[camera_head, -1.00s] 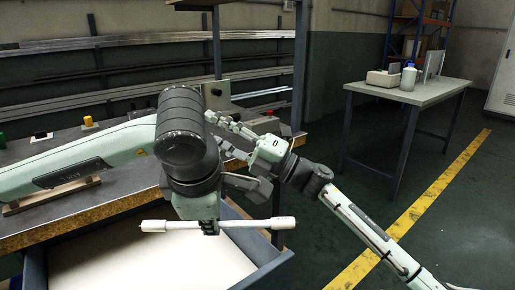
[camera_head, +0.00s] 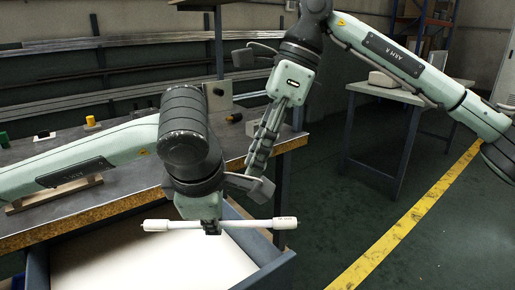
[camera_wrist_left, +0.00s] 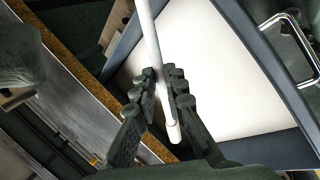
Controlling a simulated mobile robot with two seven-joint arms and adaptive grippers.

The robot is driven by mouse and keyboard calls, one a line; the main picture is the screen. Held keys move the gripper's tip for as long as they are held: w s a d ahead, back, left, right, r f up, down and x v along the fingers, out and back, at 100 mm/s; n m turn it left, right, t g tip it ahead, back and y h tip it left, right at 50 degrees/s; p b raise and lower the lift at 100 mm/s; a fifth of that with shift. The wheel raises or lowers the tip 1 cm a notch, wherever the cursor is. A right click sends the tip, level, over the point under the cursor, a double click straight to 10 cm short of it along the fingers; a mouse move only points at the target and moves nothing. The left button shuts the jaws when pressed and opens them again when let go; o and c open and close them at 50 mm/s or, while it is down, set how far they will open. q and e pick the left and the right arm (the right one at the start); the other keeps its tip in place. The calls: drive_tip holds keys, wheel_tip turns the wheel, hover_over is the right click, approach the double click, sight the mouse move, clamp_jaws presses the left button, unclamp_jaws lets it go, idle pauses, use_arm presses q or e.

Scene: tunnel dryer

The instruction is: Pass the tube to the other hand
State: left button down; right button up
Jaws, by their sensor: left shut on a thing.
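The tube (camera_head: 255,223) is a thin white rod with thicker white ends, lying nearly level over an open drawer in the head view. My left gripper (camera_head: 211,228) is shut on its middle, mostly hidden behind its own wrist. In the left wrist view the tube (camera_wrist_left: 152,45) runs between the two dark fingers (camera_wrist_left: 161,85). My right gripper (camera_head: 257,163) points downward, above the tube's right half in the picture and apart from it. Its fingers are seen edge-on, so their opening is unclear. It holds no visible object.
The open drawer (camera_head: 262,262) with a pale floor lies below the tube. The workbench (camera_head: 100,212) edge runs behind it, with a shelf post (camera_head: 218,60) at the back. A second table (camera_head: 425,95) stands back right. The floor at right is clear.

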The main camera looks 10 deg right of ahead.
drive_tip(key=x, duration=1)
drive_tip(key=shift+a+f, duration=0.25)
drive_tip(key=shift+f, duration=0.1)
clamp_jaws()
use_arm(q)
drive_tip(key=c, duration=1.5)
unclamp_jaws()
